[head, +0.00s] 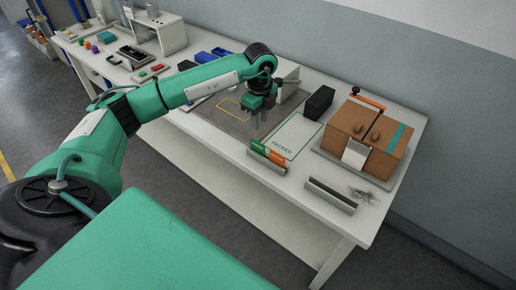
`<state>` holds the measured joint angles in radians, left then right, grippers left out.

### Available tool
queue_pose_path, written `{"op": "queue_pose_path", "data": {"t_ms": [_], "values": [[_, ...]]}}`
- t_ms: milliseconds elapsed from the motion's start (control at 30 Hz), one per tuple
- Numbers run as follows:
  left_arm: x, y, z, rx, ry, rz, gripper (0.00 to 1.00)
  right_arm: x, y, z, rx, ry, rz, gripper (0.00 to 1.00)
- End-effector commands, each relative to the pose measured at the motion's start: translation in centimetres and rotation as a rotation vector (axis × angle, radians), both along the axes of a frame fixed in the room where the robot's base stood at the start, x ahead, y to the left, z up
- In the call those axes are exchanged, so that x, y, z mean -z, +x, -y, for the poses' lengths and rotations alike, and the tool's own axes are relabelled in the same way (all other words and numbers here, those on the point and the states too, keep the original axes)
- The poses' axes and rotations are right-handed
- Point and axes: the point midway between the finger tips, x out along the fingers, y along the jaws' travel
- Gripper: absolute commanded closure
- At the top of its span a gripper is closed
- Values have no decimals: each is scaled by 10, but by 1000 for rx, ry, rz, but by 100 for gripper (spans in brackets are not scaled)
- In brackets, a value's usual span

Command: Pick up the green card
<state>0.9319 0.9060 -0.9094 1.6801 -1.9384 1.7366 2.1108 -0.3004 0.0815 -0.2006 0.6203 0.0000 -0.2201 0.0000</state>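A green card (257,146) stands in a low holder (266,159) at the front edge of the white table, with an orange card (276,154) to its right. My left gripper (257,127) points down over the grey mat, behind and above the green card as seen here. It looks apart from the card. Its fingers are small and blend with the mat, so I cannot tell whether they are open or shut. My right gripper is not in view.
A white sheet marked PACKED (296,134) lies right of the mat (206,118). White and blue bins are behind my arm.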

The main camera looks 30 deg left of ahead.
Motion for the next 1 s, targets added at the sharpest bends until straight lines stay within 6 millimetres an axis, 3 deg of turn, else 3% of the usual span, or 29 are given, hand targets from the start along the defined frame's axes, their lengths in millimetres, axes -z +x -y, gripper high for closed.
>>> {"op": "queue_pose_path", "data": {"t_ms": [233,533,800,1000], "values": [[43,0,0,1,-3,-2,71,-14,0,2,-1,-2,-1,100],[65,-3,-2,2,-3,-2,71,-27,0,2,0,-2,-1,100],[101,-5,-3,2,-5,-1,71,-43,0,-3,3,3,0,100],[107,-4,-4,3,-3,1,71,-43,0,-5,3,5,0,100]]}}
